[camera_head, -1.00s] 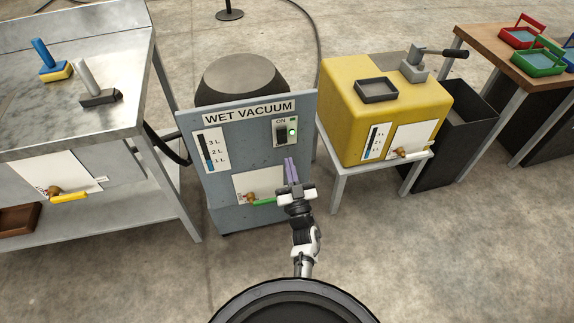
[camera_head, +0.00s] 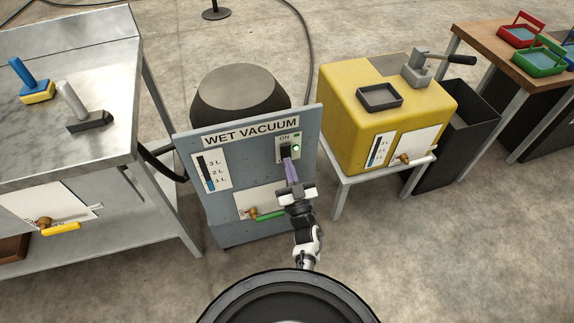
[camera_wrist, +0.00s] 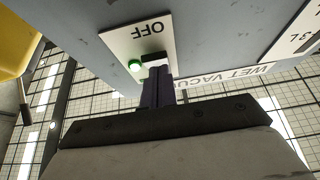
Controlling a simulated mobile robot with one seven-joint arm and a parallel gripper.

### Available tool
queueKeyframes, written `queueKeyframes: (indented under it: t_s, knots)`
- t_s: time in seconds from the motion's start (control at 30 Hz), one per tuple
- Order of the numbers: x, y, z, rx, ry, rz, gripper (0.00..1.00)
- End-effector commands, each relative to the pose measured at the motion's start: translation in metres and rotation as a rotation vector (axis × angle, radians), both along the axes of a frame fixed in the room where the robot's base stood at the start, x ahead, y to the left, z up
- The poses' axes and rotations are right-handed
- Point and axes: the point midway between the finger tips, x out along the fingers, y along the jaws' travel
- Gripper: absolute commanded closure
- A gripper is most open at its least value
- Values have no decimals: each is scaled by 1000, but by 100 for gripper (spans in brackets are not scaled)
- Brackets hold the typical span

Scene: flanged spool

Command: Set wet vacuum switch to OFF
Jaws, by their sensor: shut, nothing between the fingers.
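The wet vacuum (camera_head: 215,175) has a blue-grey front panel with a WET VACUUM label. Its switch (camera_head: 286,151) sits at the panel's upper right, on a pale plate with ON printed above. A green light (camera_head: 297,149) glows beside it; it also glows in the wrist view (camera_wrist: 135,66). The wrist view, upside down, shows OFF on the switch plate (camera_wrist: 122,42). My gripper (camera_head: 289,164) is shut and empty, with its purple fingers pointing up at the lower part of the switch. In the wrist view the fingertips (camera_wrist: 157,78) cover much of the switch; contact is unclear.
A green-handled tap (camera_head: 266,215) sticks out low on the panel, left of my gripper. A yellow machine (camera_head: 365,140) on a stand is to the right. A metal table (camera_head: 80,150) with brushes is to the left. Open floor lies in front.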

Motion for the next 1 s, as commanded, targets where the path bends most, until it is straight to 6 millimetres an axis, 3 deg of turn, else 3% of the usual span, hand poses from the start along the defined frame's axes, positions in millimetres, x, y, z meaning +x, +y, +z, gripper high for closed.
queueKeyframes:
  t_s: [0.77, 0.8, 1.0]
  knots:
    - [8, 3, -13, 27, -83, 1, 100]
    - [7, 3, -5, 26, -83, 1, 100]
    - [7, 2, -3, 26, -81, 1, 100]
